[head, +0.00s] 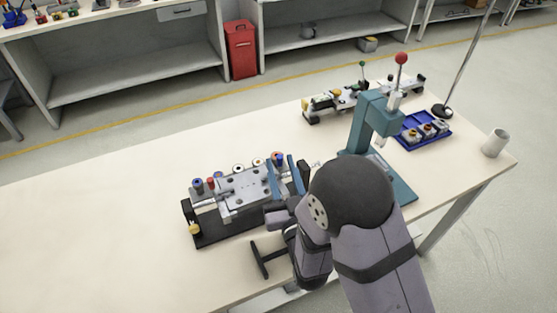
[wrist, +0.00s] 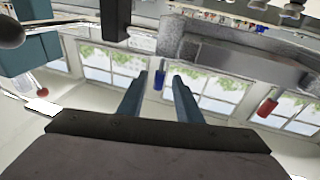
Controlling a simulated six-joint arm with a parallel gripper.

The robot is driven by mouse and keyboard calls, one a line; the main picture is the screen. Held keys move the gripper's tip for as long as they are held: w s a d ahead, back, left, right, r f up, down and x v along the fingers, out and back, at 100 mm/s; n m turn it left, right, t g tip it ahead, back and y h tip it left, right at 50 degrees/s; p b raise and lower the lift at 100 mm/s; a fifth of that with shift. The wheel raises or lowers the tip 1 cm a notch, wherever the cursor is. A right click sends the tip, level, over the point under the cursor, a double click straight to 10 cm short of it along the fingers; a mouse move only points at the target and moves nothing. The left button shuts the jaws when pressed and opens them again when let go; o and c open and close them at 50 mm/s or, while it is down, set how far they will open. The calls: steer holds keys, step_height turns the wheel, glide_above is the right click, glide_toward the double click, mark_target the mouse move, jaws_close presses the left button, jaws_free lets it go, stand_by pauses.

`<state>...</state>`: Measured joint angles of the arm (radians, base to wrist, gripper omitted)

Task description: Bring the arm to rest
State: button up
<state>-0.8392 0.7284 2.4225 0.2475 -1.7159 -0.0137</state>
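My gripper (head: 281,170) is over the right end of a metal fixture (head: 243,187) on a black base. The wrist view shows its two blue fingers (wrist: 158,96) apart, with a clear gap and nothing held between them. A blue cylinder (wrist: 158,79) shows beyond the gap, and a red cylinder (wrist: 267,107) shows to the right. I cannot tell how far the fingertips are from the fixture. My forearm and wrist hide part of the table front.
A teal press (head: 365,125) with a red ball knob stands right of my gripper. Behind it are another fixture (head: 335,101) and a blue tray (head: 405,138) of parts. A white cup (head: 495,143) stands at the right edge. The table's left part is clear.

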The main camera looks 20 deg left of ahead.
steer(key=shift+s+d, duration=0.3)
steer(key=shift+s, duration=0.15)
steer(key=shift+w+r, duration=0.2)
steer(key=shift+r, duration=0.2)
steer(key=w+d+r+m+g+h+p, duration=0.3)
steer(key=w+d+r+m+p, duration=0.15)
steer(key=w+d+r, duration=0.2)
steer(key=d+f+g+h, duration=0.2)
steer(key=d+f+h, duration=0.1)
steer(key=d, duration=0.4)
steer(key=s+d+f+m+g+h, duration=0.1)
steer(key=s+d+f+g, duration=0.3)
steer(key=s+d, duration=0.5)
steer(key=s+d+f+m+g+h, duration=0.1)
steer(key=s+d+f+g+h, duration=0.3)
steer(key=s+d+g, duration=0.3)
steer(key=s+d+f, duration=0.1)
steer(key=s+d, duration=0.2)
steer(key=s, duration=0.2)
steer(key=shift+s, duration=0.4)
